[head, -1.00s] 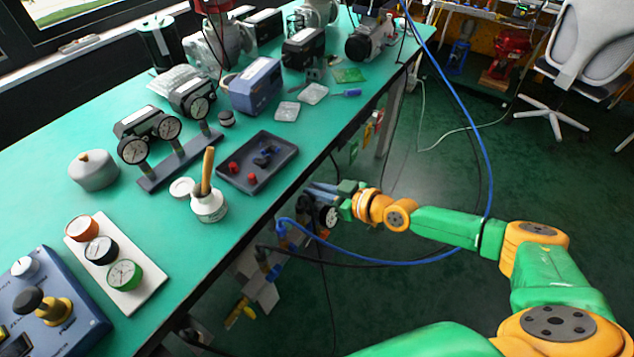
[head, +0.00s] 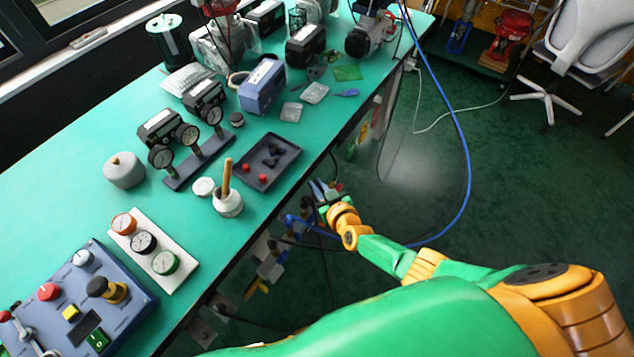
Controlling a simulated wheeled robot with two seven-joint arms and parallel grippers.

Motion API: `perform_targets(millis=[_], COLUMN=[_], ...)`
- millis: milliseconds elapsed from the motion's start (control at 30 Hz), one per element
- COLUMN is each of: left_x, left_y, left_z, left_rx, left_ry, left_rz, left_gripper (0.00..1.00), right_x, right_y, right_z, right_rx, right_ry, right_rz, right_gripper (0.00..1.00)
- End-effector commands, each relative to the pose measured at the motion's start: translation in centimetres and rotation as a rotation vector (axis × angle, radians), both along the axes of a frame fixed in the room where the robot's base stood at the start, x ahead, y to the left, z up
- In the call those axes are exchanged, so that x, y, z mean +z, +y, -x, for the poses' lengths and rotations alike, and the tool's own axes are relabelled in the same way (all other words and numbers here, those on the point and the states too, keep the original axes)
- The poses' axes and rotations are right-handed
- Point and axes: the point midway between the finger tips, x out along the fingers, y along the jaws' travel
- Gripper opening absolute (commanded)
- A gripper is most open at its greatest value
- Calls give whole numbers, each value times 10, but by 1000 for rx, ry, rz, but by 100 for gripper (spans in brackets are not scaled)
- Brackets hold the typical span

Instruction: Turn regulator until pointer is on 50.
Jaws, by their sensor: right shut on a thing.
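My right gripper (head: 318,190) is low at the front edge of the green table, in front of the fittings mounted on its side. Its fingers are closed on a dark part there, which looks like the regulator (head: 306,203). The regulator is mostly hidden by the gripper and wrist and too small to make out. Its gauge face and pointer cannot be read in this view. My left gripper is not in view.
Blue and black hoses run by the fittings below the table (head: 85,195) edge. On top stand a grey tray (head: 285,176), a white plate with several gauges (head: 180,278) and a blue control box (head: 130,320).

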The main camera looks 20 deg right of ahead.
Motion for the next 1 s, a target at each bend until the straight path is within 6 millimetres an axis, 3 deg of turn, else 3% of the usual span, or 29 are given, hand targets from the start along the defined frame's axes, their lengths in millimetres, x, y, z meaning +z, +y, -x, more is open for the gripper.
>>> perform_targets(millis=[400,433,500,533,833,1000], left_x=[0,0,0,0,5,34], left_y=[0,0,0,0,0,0], left_z=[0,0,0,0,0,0], left_rx=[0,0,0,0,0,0], left_ry=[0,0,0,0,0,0], left_rz=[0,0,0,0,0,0], left_gripper=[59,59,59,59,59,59], right_x=[-3,-3,-3,-3,1,19], right_y=[0,0,0,0,0,-5], right_z=[2,2,2,2,5,37], right_rx=[-5,-5,-5,-5,-5,-5], right_ry=[9,9,9,8,8,10], right_rz=[1,1,1,1,0,-1], right_gripper=[0,21,39,42,42,42])
